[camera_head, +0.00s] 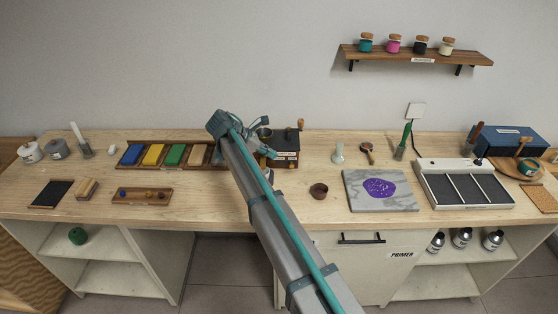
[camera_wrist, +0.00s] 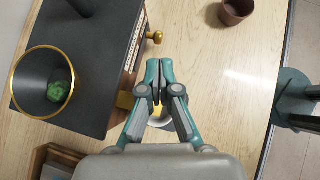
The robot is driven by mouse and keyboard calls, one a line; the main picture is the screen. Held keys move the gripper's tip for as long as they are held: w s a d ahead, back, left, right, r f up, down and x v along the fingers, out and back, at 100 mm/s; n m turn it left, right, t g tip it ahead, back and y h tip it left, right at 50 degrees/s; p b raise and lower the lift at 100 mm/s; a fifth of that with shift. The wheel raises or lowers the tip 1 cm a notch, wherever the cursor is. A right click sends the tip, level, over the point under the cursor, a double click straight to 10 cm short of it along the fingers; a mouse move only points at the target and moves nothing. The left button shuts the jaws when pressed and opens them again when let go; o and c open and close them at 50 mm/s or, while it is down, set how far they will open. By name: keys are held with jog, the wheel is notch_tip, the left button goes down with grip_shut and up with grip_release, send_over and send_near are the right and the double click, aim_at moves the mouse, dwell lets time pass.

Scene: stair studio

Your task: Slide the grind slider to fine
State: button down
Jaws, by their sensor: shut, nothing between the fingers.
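The grinder (camera_wrist: 95,70) is a dark box on the bench; in the head view (camera_head: 287,142) my arm partly hides it. On top is a brass-rimmed hopper (camera_wrist: 44,84) with a green lump inside. A small brass knob (camera_wrist: 155,36) sticks out from the grinder's side, beside a pale marked strip (camera_wrist: 133,42); it looks like the grind slider. My gripper (camera_wrist: 159,68) is shut and empty. In the wrist view its tips are just below the knob, with a small gap in the picture. The fine and coarse marks are too small to read.
A small brown cup (camera_wrist: 236,10) stands on the bench, also in the head view (camera_head: 319,190). A wooden tray of coloured blocks (camera_head: 128,166) lies left of the grinder. The marble slab (camera_head: 402,199) is farther right. Bare bench lies right of my gripper.

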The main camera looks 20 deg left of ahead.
jog(key=shift+b+v, duration=0.65)
jog(key=shift+v, duration=2.25)
